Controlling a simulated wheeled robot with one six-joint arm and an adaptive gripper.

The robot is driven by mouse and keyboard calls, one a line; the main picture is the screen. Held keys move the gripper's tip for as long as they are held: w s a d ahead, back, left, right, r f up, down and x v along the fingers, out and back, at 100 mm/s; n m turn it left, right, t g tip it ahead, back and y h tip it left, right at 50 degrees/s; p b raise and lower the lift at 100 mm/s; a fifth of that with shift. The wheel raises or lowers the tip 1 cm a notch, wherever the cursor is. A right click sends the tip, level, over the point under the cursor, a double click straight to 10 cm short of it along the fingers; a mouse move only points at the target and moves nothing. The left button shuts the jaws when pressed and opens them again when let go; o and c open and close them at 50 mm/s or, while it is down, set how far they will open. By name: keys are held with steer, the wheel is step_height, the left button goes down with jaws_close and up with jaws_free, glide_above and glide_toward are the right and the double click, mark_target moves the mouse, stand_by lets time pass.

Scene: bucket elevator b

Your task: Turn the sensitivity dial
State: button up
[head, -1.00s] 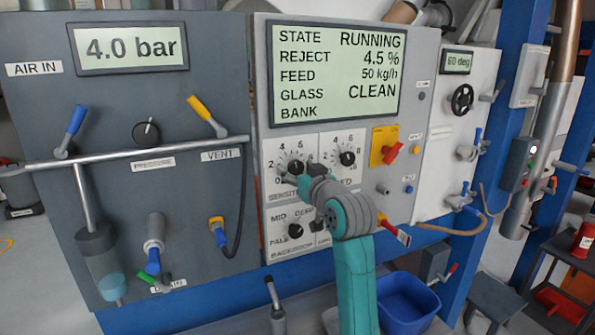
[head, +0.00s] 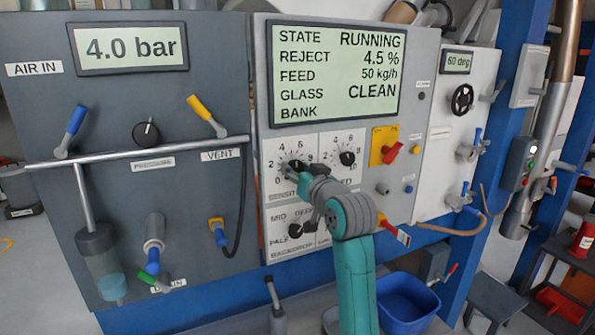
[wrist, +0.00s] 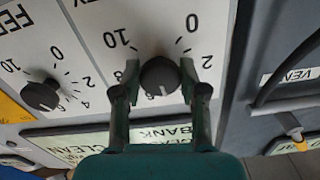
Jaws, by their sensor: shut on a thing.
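The sensitivity dial (head: 296,167) is a dark round knob on a white scale plate in the middle of the panel. In the wrist view, which is upside down, the dial (wrist: 160,76) sits between the two fingertips of my gripper (wrist: 160,73), with its scale numbers around it. My gripper (head: 292,176) is shut on the knob from the front. In the head view, my gripper and wrist cover the lower right of its scale and part of its label.
The feed dial (head: 347,158) is close on the right; the backdrop dial (head: 295,230) is below, near my wrist. The display (head: 335,72) above reads running, reject 4.5 %, feed 50 kg/h, glass clean. A red handle on a yellow plate (head: 384,146) lies farther right.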

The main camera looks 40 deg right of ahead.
steer(key=m, duration=0.5)
stand_by(0.6)
steer(key=o, duration=1.1)
steer(key=shift+o, duration=0.2)
steer(key=v, duration=1.2)
